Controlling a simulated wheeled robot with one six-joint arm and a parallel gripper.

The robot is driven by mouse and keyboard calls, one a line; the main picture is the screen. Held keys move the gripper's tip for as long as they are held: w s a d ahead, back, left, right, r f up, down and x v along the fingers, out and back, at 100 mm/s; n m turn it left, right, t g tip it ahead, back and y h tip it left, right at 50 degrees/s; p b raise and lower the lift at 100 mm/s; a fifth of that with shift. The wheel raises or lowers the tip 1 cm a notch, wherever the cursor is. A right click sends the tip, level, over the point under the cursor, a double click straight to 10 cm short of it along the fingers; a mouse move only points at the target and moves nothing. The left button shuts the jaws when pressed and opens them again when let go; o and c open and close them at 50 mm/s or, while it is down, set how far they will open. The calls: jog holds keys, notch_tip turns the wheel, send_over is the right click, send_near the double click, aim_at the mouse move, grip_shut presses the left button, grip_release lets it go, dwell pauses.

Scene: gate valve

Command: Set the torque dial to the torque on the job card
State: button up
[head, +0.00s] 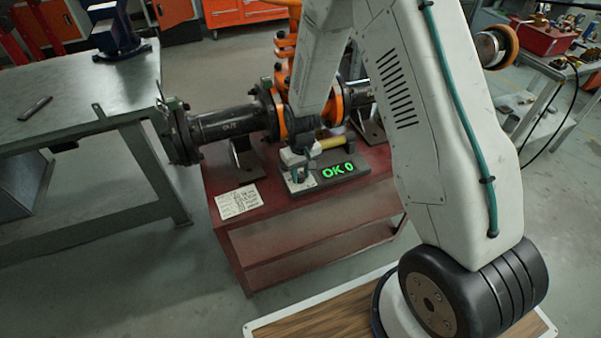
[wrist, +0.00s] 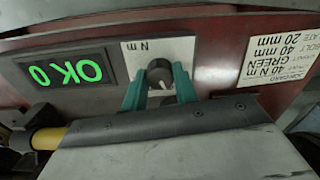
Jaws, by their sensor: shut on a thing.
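The torque dial (wrist: 160,72) is a dark round knob with a light pointer line, on a white plate marked "N m" in the wrist view. My gripper (wrist: 160,88) has its teal fingers on either side of the knob and is shut on it. The scale around the knob is largely hidden by the fingers. In the head view my gripper (head: 299,172) is at the white end of the display unit. The green display (head: 338,170) reads "OK 0", and it shows upside down in the wrist view (wrist: 66,72). The job card (wrist: 282,58) reads 40 N m, GREEN.
The job card (head: 238,201) lies on the red cart (head: 310,210), left of the dial. A yellow-handled tool (head: 331,142) lies behind the display. A dark flanged pipe (head: 225,124) and orange valve parts stand behind. A steel table (head: 75,120) is at left.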

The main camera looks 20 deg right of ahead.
aim_at(300, 174)
jog(key=shift+w, duration=0.1)
jog(key=o, duration=1)
jog(key=shift+c, duration=0.2)
notch_tip(300, 174, up, 8)
jog(key=shift+f, duration=0.1)
jog(key=s+d+r+m+t, duration=0.1)
jog(key=s+d+r, duration=0.2)
jog(key=s+r, duration=2.6)
jog(key=shift+s+r+m, duration=0.25)
jog(key=shift+s+m, duration=0.15)
jog(key=shift+s, duration=0.3)
